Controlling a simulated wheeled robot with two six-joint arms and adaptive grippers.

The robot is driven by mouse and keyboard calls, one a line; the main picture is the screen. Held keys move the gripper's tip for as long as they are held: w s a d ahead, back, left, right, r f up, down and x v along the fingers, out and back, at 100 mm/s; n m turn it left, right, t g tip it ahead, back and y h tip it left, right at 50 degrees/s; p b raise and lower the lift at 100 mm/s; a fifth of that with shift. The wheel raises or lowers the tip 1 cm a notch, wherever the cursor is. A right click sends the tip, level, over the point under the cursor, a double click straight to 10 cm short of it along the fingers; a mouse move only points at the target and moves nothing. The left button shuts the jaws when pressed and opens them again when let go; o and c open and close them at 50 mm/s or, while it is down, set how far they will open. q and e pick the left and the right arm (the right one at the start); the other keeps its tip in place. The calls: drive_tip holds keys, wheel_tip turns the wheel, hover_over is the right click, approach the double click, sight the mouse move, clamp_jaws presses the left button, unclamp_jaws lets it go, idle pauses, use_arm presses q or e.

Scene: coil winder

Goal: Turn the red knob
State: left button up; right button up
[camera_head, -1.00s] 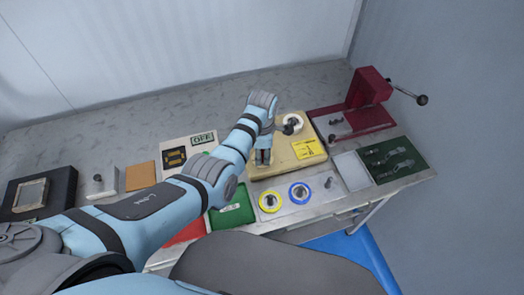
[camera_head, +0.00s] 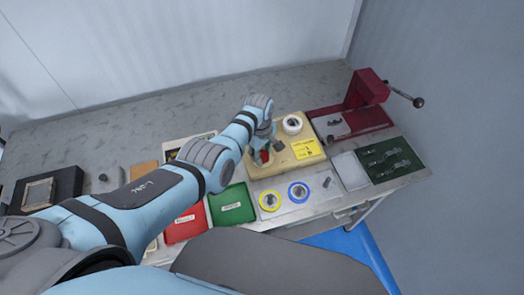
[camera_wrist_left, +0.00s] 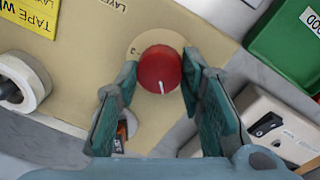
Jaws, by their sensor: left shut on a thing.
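The red knob (camera_wrist_left: 159,69) has a white pointer line and sits on a pale round dial on the tan board (camera_wrist_left: 110,55). My left gripper (camera_wrist_left: 160,73) is shut on the knob, one finger on either side. In the wrist view, the pointer line points down the picture. In the head view, part of the red knob (camera_head: 264,156) shows below my left gripper (camera_head: 260,151) at the left end of the tan board (camera_head: 285,168). My wrist hides part of the board there. My right gripper is not in view.
A white tape roll (camera_head: 292,124) stands on the board, with a yellow label (camera_head: 306,149) in front. A dark red press (camera_head: 366,92) is behind right. Green (camera_head: 232,204) and red (camera_head: 186,224) trays lie left of blue and yellow rings.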

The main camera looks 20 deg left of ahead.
use_arm(q)
drive_tip(key=shift+s+f+m, duration=0.15)
drive_tip(key=shift+m, duration=0.65)
drive_tip(key=o, duration=1.2)
drive_tip(key=shift+c, duration=0.2)
drive_tip(key=shift+r, duration=0.5)
wheel_tip(320, 180, up, 11)
drive_tip(key=shift+s+a, duration=0.15)
